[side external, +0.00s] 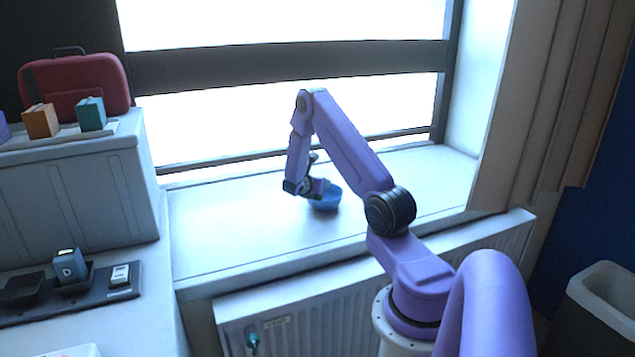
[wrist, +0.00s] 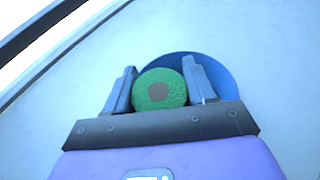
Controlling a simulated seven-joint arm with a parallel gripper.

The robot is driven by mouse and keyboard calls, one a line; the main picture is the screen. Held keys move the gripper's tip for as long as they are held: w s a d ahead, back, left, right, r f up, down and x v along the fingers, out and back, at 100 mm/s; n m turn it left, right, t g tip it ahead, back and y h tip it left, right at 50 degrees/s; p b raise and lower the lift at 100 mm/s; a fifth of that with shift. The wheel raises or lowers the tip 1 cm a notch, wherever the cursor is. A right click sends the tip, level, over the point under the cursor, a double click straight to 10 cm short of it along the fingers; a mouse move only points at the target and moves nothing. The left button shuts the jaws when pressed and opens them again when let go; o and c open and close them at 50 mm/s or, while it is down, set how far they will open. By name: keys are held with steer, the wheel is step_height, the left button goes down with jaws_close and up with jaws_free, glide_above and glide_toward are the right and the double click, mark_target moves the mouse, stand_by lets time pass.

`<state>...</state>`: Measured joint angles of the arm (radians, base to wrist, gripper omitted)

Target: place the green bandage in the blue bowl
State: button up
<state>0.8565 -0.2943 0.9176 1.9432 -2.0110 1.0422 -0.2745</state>
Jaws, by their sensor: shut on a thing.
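The green bandage (wrist: 160,90) is a round roll with a brown centre, seen end-on in the wrist view. My gripper (wrist: 160,88) is shut on it, one finger on each side. The blue bowl (wrist: 226,76) shows behind the bandage and the right finger in the wrist view. In the side external view the bowl (side external: 327,201) sits on the white window sill, with my gripper (side external: 318,190) right over or at its left rim. The bandage cannot be made out in that view. I cannot tell whether it touches the bowl.
The window sill (side external: 230,235) is otherwise clear. At left, a white cabinet (side external: 75,190) bears a red case (side external: 90,88), an orange box (side external: 40,121) and a teal box (side external: 90,114). A charger dock (side external: 95,290) lies below. A bin (side external: 600,310) stands at right.

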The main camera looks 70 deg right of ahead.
steer(key=o, duration=1)
steer(key=shift+o, duration=0.2)
steer(key=shift+r, duration=0.3)
steer(key=s+a+r+m+t+y, duration=0.1)
steer(key=a+r+y, duration=0.15)
steer(key=a, duration=0.85)
steer(key=s+a+r+m+y, duration=0.15)
steer(key=a+r, duration=0.25)
steer(key=a, duration=0.7)
steer(key=a+r+m+t+y, duration=0.1)
steer(key=a+r+m, duration=0.15)
steer(key=a, duration=0.85)
steer(key=s+a+r+g+y, duration=0.1)
steer(key=s+a+y, duration=0.7)
steer(key=s+a, duration=1.1)
steer(key=shift+s+r+g+y, duration=0.2)
steer(key=shift+r+g+y, duration=0.2)
steer(key=shift+r, duration=0.45)
